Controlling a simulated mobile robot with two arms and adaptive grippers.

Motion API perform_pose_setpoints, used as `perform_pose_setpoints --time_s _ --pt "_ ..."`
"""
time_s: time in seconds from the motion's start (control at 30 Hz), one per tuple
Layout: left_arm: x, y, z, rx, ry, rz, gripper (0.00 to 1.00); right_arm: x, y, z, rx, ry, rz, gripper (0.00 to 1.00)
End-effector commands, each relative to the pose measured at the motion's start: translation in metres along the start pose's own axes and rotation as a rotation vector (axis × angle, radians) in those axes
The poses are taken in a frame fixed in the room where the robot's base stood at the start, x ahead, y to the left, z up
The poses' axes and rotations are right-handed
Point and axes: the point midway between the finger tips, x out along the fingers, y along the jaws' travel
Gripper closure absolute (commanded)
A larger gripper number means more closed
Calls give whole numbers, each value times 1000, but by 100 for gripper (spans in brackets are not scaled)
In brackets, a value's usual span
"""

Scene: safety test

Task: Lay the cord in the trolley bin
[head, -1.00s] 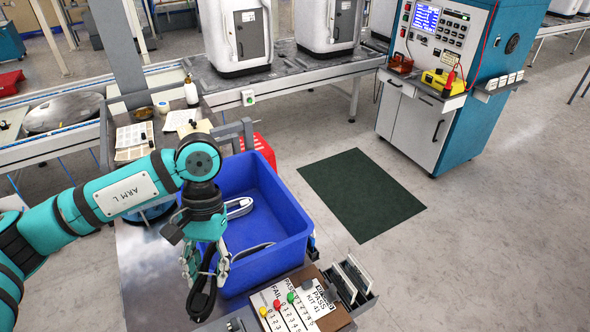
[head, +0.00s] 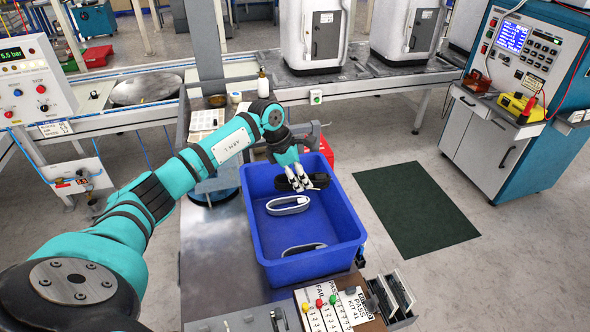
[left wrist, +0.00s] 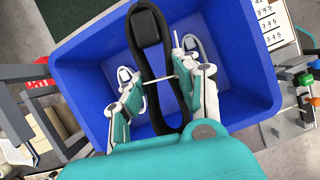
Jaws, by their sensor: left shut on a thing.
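My left gripper (head: 299,183) is shut on a coiled black cord (head: 319,181). It holds the cord over the far part of the blue trolley bin (head: 311,269). In the left wrist view the black cord (left wrist: 150,28) hangs as a long loop with a pale tie around its middle, between the fingers (left wrist: 153,72), with the bin (left wrist: 86,62) beneath. I cannot tell whether the cord touches the bin floor. Two pale coiled cords lie in the bin, one in the middle (head: 288,206) and one near the front (head: 304,249). My right gripper is out of view.
A kit board with coloured knobs (head: 326,306) and a slotted rack (head: 396,296) stand before the bin. A metal trolley top (head: 215,262) lies left of it. A grey post and bracket (head: 315,134) stand behind it. A dark mat (head: 412,210) lies on the floor to the right.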

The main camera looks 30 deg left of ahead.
Motion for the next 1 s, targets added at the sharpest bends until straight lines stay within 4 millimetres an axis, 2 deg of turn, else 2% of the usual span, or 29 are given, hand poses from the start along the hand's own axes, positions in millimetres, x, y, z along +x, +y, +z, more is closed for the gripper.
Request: perform_pose_setpoints --time_s 0.1,0.2,0.37,1.0 --pt "-2 17 -11 -118 0 49 100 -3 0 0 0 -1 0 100" --pt "0 22 -16 -159 -2 65 100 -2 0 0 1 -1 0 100" --pt "10 23 -20 -166 -1 68 100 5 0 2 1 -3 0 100" --pt "69 22 -44 -163 -2 65 100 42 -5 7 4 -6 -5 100"
